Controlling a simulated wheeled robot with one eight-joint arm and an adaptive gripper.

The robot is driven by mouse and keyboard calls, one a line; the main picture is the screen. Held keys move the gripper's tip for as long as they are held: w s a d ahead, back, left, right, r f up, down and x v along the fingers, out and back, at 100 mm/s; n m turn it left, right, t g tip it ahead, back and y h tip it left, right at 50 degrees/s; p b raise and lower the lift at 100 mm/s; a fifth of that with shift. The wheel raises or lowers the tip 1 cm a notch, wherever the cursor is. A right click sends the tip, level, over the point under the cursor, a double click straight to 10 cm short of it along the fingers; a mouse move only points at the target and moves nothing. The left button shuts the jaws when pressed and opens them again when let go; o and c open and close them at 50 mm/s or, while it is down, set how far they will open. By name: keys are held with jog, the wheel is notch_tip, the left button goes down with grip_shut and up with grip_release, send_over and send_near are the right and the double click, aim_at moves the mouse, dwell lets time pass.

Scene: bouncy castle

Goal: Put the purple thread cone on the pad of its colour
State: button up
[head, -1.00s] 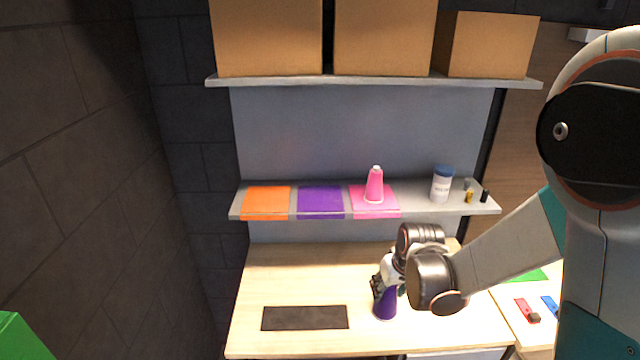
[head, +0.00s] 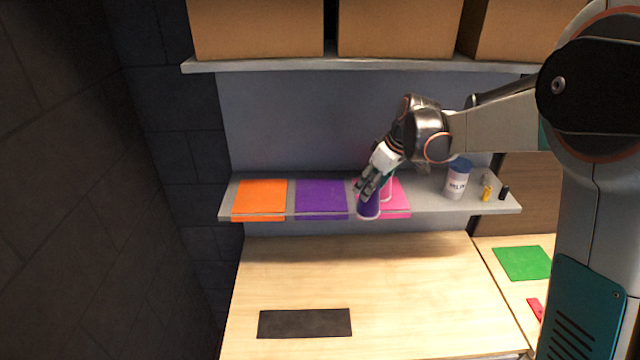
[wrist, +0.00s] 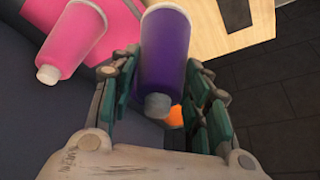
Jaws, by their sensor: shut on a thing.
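The purple thread cone (head: 369,206) is held in my gripper (head: 370,187), which is shut on it. In the head view it is in front of the shelf's pink pad (head: 400,201), right of the purple pad (head: 321,197). The wrist view shows the purple cone (wrist: 166,55) between the fingers of my gripper (wrist: 163,100), with its grey tip towards the camera. A pink cone (wrist: 72,38) stands close by on the pink pad (wrist: 122,22); in the head view my gripper mostly hides it. The purple pad is bare.
An orange pad (head: 259,198) lies at the shelf's left. A white tub with a blue lid (head: 457,179) and small bottles (head: 487,192) stand at its right. Cardboard boxes (head: 398,28) fill the upper shelf. The desk (head: 390,275) below carries a dark mat (head: 304,323).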

jog(key=shift+w+a+f+p, duration=0.55)
jog(key=shift+w+a+p, duration=0.15)
jog(key=shift+w+a, duration=1.45)
jog(key=shift+w+a+f+p, duration=0.55)
jog(key=shift+w+a+p, duration=0.2)
jog(key=shift+w+a, duration=1.35)
jog(key=shift+w+a+f+p, duration=0.55)
jog(key=shift+w+a+p, duration=0.15)
jog(key=shift+w+a, duration=1.4)
jog(key=shift+s, duration=0.1)
jog(key=shift+f, duration=0.15)
jog(key=o, duration=1.2)
jog(key=shift+c, duration=0.2)
jog(key=shift+o, duration=0.3)
